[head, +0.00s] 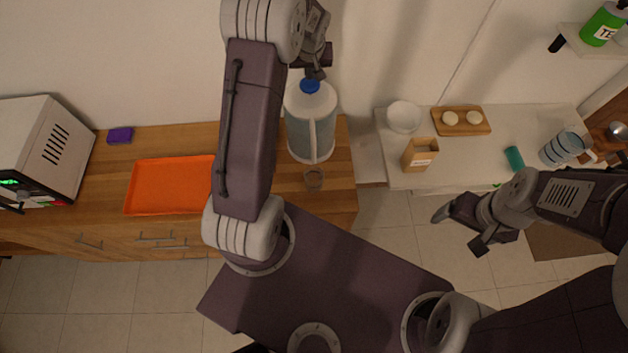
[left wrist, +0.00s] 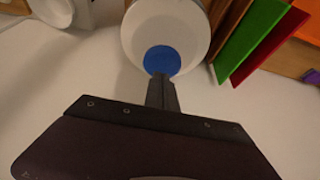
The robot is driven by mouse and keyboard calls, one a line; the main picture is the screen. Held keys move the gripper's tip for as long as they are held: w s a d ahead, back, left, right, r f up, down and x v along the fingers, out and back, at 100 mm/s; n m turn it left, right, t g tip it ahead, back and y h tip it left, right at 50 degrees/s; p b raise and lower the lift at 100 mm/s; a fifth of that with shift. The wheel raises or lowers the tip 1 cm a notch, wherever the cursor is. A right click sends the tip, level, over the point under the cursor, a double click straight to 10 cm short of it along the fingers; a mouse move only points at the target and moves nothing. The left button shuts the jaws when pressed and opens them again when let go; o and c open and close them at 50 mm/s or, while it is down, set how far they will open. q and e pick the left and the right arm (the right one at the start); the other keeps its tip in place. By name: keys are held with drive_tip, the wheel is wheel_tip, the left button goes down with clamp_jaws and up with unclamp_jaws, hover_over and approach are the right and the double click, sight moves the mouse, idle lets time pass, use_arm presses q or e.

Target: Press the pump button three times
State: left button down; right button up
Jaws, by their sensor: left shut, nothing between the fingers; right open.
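The pump dispenser (head: 311,120) is a pale jug-like container with a white top, upright on the wooden counter. Its round blue button (head: 310,86) is on top and also shows in the left wrist view (left wrist: 161,59). My left gripper (head: 316,74) is shut and empty, right at the button. In the left wrist view its fingertips (left wrist: 160,76) overlap the button's near edge; I cannot tell whether they touch it. My right gripper (head: 459,230) is open and empty, away over the floor.
An orange tray (head: 170,186), a purple sponge (head: 120,135) and a white appliance (head: 40,150) are to the left. A white counter (head: 450,172) with a bowl (head: 404,117) and box (head: 420,154) is to the right. Green (left wrist: 250,38) and red (left wrist: 270,48) boards stand near the dispenser.

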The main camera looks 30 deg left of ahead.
sight(310, 83)
use_arm(q)
drive_tip(key=shift+f, duration=0.1)
idle(0.5)
drive_tip(key=shift+f+b, duration=1.65)
drive_tip(key=shift+f, duration=0.15)
drive_tip(key=shift+r, duration=0.1)
drive_tip(key=shift+r+p, duration=1.3)
drive_tip(key=shift+r, duration=0.5)
drive_tip(key=shift+f, duration=0.2)
